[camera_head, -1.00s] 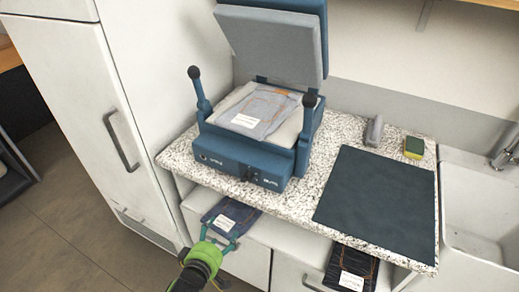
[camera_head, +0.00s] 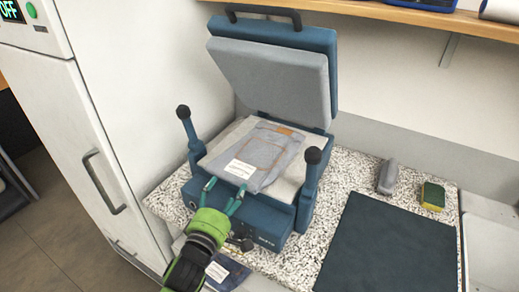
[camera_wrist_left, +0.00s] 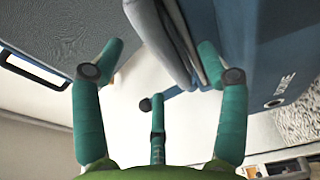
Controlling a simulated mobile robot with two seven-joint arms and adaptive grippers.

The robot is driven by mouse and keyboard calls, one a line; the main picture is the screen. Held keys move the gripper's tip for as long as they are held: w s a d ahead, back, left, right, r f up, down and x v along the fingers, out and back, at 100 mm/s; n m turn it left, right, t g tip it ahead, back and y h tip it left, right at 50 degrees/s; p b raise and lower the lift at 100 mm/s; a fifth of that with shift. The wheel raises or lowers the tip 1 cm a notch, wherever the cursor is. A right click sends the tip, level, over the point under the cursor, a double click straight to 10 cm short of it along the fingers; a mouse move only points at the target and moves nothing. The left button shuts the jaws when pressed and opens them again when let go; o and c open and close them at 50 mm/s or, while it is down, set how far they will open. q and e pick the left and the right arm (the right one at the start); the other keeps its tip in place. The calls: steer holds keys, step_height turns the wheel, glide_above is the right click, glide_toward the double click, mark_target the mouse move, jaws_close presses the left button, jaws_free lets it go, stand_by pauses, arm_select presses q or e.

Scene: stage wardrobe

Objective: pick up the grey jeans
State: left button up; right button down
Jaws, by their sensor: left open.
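The grey jeans (camera_head: 262,152) lie folded on the light lower pad of the open blue press (camera_head: 265,222) in the head view. They have a white label (camera_head: 240,169) and orange stitching. My left gripper (camera_head: 225,187) is open and empty at the press's front edge, its fingertips close to the near edge of the jeans; contact cannot be told. In the left wrist view my left gripper (camera_wrist_left: 160,70) shows spread fingers with nothing held between them. The jeans cannot be made out clearly there. My right gripper is not in view.
The press's raised lid (camera_head: 275,75) stands behind the jeans, with black-knobbed levers on both sides. Blue jeans (camera_head: 228,270) lie below the counter front. A dark mat (camera_head: 390,245), a sponge (camera_head: 432,196) and a grey object (camera_head: 388,176) are on the speckled counter. A white cabinet stands left.

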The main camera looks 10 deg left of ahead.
mark_target(232, 180)
arm_select(q)
steer(key=w+p, duration=0.1)
steer(key=w, duration=0.2)
steer(key=shift+a+r, duration=0.1)
steer(key=shift+r, duration=0.05)
steer(key=shift+w+f, duration=0.2)
steer(key=shift+w, duration=0.5)
steer(key=shift+s, duration=0.1)
jaws_close()
steer(key=shift+r, duration=0.15)
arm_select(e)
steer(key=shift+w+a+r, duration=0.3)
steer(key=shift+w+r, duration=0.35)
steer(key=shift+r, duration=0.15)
